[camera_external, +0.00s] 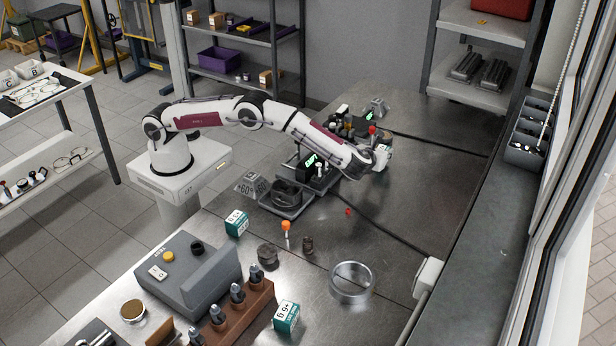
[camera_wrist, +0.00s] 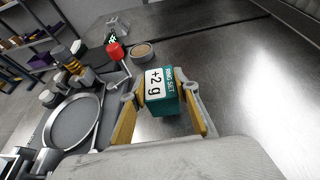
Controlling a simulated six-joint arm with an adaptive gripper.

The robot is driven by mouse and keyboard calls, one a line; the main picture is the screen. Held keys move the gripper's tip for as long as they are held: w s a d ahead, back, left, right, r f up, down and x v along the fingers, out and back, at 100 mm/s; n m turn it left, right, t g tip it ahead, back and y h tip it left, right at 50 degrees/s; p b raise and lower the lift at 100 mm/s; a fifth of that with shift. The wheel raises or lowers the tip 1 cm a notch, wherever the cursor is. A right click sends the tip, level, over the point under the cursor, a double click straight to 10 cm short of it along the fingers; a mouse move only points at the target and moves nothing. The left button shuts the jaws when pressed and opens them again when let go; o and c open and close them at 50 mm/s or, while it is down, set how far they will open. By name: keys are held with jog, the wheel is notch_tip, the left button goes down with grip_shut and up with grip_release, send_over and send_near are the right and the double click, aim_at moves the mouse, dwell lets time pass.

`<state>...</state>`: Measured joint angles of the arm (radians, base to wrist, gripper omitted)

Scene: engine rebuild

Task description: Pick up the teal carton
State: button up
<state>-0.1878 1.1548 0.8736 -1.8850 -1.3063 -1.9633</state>
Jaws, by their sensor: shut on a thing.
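A teal carton (camera_wrist: 164,105) with a white label reading "+2 g" sits between the two yellow-padded fingers of my gripper (camera_wrist: 160,92) in the wrist view. The gripper is shut on it, one finger at each side. In the external view my gripper (camera_external: 381,157) is at the far part of the bench, and the carton in it cannot be made out clearly. Two other teal cartons with white labels stand on the bench: one left of centre (camera_external: 236,223) and one at the near edge (camera_external: 286,316).
A round scale pan (camera_wrist: 72,122) and a red-topped tool (camera_wrist: 115,51) are left of the carton in the wrist view. A metal ring (camera_external: 351,282) and a grey console (camera_external: 188,272) stand nearer. The bench to the right is mostly clear.

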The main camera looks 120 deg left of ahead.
notch_tip(320, 180, up, 8)
jog(key=shift+r, duration=0.1)
dwell(0.4)
jog(key=shift+r, duration=0.1)
dwell(0.4)
jog(key=shift+r, duration=0.25)
notch_tip(320, 180, up, 7)
jog(key=w+d+m+t, duration=0.1)
jog(key=w+m+t, duration=0.2)
jog(key=m+t, duration=0.15)
jog(key=w+d+f+m+t+h, duration=0.3)
jog(key=w+d+f+m+t, duration=0.1)
jog(key=d, duration=0.5)
notch_tip(320, 180, down, 3)
jog(key=shift+w+f+m+t+h, duration=0.2)
jog(key=shift+w+m+t+h, duration=0.15)
jog(key=shift+m+t, duration=0.5)
jog(key=shift+f, duration=3.15)
